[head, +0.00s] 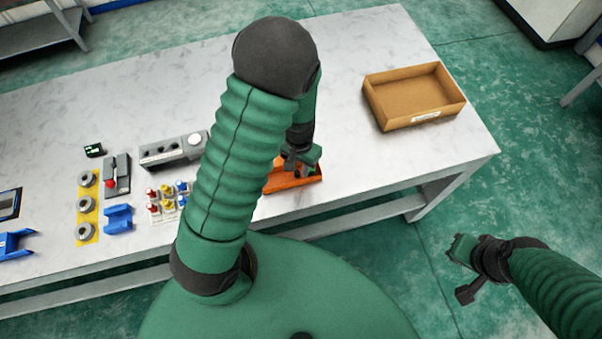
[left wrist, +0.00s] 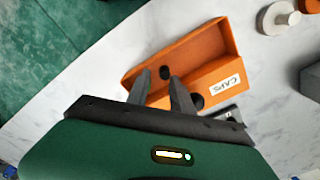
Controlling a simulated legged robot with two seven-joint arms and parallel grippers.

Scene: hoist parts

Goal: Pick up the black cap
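An orange box (left wrist: 215,45) labelled CAPS lies on the white table in the left wrist view. It also shows in the head view (head: 285,186), partly hidden by my left arm. One black cap (left wrist: 164,72) lies in the box, seen between my left fingertips. Another black cap (left wrist: 197,101) lies in the box beside the right finger, partly hidden by it. My left gripper (left wrist: 160,76) is open over the box, with nothing held; it also shows in the head view (head: 300,160). My right gripper (head: 458,271) is open and empty, off the table at the right.
A brown cardboard tray (head: 415,92) stands empty at the table's right end. Left of my arm are a grey block (head: 165,152), several small coloured parts (head: 167,195), a yellow strip with grey rings (head: 87,225) and blue holders (head: 118,219). The table behind the orange box is clear.

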